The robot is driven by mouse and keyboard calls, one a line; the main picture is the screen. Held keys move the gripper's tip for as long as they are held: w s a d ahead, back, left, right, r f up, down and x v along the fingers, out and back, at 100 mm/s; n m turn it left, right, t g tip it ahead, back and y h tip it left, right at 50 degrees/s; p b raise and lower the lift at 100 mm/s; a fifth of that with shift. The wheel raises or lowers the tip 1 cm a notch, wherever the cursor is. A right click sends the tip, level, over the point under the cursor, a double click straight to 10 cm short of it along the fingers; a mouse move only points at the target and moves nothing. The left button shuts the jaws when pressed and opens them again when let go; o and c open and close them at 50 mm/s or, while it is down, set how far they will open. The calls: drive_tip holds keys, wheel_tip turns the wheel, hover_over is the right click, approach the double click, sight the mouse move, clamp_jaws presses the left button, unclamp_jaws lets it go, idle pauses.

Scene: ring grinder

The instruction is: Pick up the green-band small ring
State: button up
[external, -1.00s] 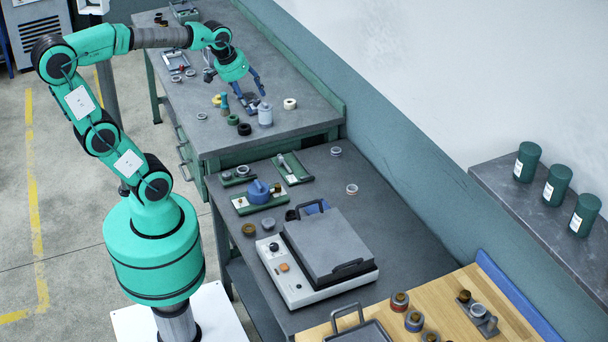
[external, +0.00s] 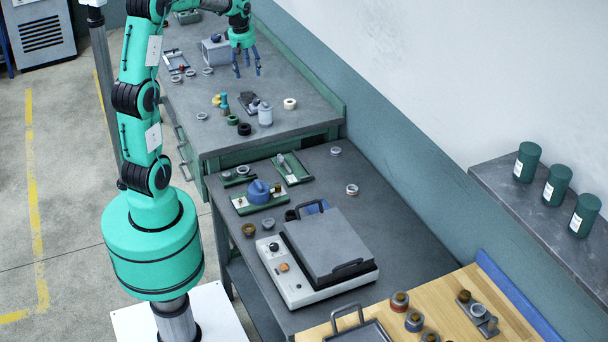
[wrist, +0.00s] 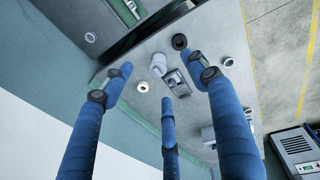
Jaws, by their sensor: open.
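My gripper (external: 247,70) hangs over the far grey bench (external: 290,122) with its blue fingers pointing down. The fingers are spread and nothing is between them; the wrist view also shows the open gripper (wrist: 166,84). A small green ring (external: 233,119) lies on that bench, in front of the gripper in the external view, beside a black ring (external: 244,129). Small grey rings lie at the bench's left, one near the front (external: 202,115) and one farther back (external: 207,71). Their bands are too small to read, so I cannot tell which ring is the green-band small one.
A grey canister (external: 265,116), a white ring (external: 290,104) and a dark tray (external: 248,101) stand near the gripper. A grey box (external: 216,51) is behind it. The nearer bench holds green trays (external: 292,168) and a lidded machine (external: 325,245). The far bench's right side is mostly clear.

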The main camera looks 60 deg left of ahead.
drive_tip(key=s+a+f+n, duration=0.4)
drive_tip(key=a+f, duration=0.2)
drive_tip(key=a, duration=0.4)
drive_tip(key=s+a+f+n+g+p, duration=0.1)
drive_tip(key=s+a+f+n, duration=0.3)
drive_tip(key=a+f, duration=0.3)
drive_tip(key=s+a+f+n+h+p, duration=0.1)
drive_tip(key=s+a+f+n, duration=0.2)
drive_tip(key=a, duration=1)
wheel_tip(320, 180, down, 4)
drive_tip(key=s, duration=0.2)
drive_tip(key=shift+s+f+n+g, duration=0.2)
drive_tip(key=shift+s+n+g, duration=0.1)
drive_tip(key=shift+n, duration=0.1)
drive_tip(key=shift+a, duration=0.1)
wheel_tip(320, 180, down, 8)
drive_tip(key=shift+f, duration=0.25)
drive_tip(key=shift+f, duration=0.15)
